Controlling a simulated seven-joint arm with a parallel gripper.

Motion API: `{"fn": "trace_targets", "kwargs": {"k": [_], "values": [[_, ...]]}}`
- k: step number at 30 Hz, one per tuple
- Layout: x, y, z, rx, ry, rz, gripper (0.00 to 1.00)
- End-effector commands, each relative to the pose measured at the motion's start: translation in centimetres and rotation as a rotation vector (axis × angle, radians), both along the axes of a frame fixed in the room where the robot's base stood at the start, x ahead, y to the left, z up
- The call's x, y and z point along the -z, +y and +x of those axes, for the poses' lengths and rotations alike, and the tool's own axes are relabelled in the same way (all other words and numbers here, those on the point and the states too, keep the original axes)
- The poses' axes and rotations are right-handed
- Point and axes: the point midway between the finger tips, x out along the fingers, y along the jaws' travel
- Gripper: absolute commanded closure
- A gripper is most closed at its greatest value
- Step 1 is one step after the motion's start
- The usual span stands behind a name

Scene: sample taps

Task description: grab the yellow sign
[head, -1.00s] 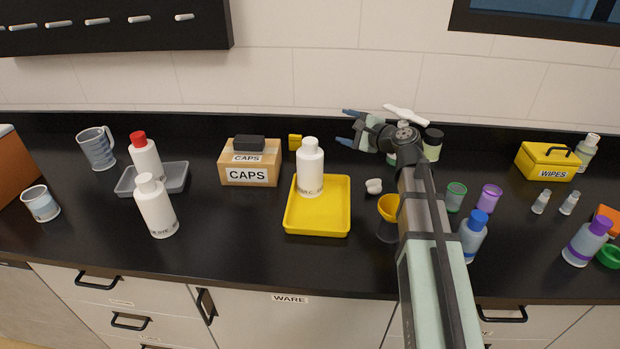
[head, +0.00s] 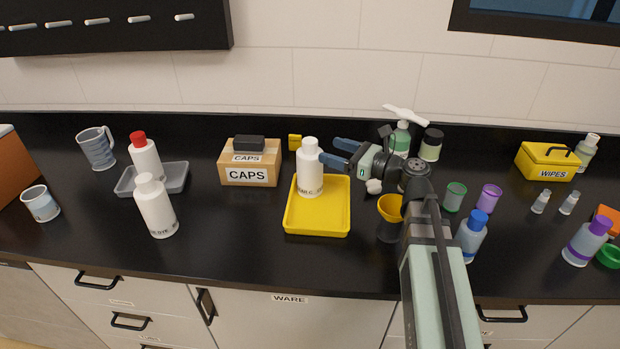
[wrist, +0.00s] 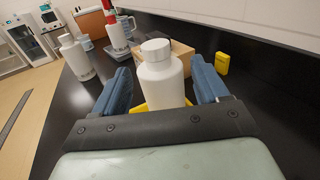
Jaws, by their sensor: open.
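The small yellow sign (head: 295,142) stands upright on the black counter near the wall, just right of the cardboard box. It also shows in the wrist view (wrist: 222,63), beyond and to the right of my right-hand finger. My gripper (head: 328,151) is open, with blue fingers pointing left, close to the white bottle (head: 310,168) in the yellow tray. In the wrist view the bottle (wrist: 160,78) appears between my open fingers; I cannot tell whether they touch it. The sign is apart from my gripper, further left and back.
The yellow tray (head: 318,222) lies under the white bottle. The CAPS box (head: 248,176) stands left of the sign. A yellow funnel cup (head: 389,212) and a green bottle (head: 401,137) stand near my arm. Counter between box and tray is clear.

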Motion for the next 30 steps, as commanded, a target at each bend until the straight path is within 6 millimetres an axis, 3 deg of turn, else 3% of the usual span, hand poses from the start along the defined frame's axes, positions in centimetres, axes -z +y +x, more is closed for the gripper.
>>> {"fn": "trace_targets", "kwargs": {"k": [14, 24, 30], "values": [[-0.2, 3.0, 1.0, -0.012, 0.013, 0.016, 0.26], [-0.3, 6.6, 2.7, -0.012, 0.012, 0.014, 0.26], [-0.3, 7.1, 2.8, -0.01, 0.012, 0.014, 0.26]]}}
